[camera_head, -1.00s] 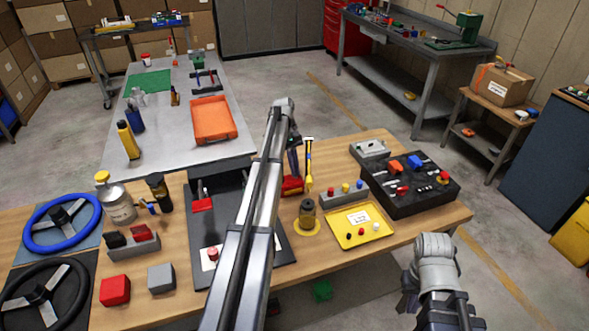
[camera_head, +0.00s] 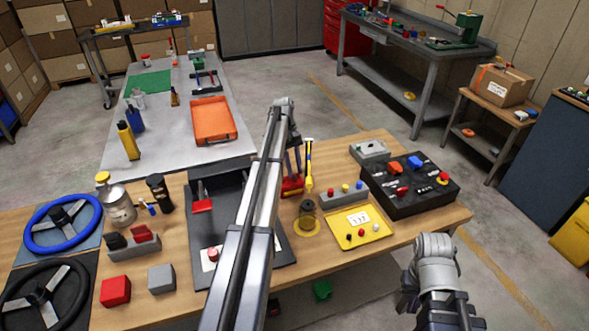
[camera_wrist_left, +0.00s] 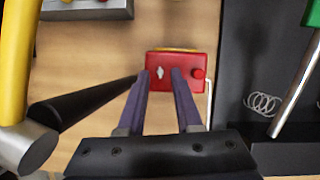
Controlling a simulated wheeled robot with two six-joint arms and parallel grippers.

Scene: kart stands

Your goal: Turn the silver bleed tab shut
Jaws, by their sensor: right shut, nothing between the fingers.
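The silver bleed tab (camera_wrist_left: 159,72) is a small pale diamond shape on a red block (camera_wrist_left: 197,58) with a round red knob. In the head view the red block (camera_head: 292,188) stands on the wooden table behind my left arm, and the tab is too small to make out. My left gripper (camera_head: 293,172) points down over the block. In the left wrist view its two purple fingers (camera_wrist_left: 161,80) are apart, one on each side of the tab; I cannot tell if they touch it. My right gripper (camera_head: 408,298) is shut and empty at the lower right, off the table.
A yellow-handled tool (camera_head: 309,165) stands upright right of the red block. A black cylinder (camera_head: 307,212), a yellow tray (camera_head: 378,234) and a black switch board (camera_head: 436,197) are further right. A dark panel (camera_head: 228,240) lies left, partly behind my arm.

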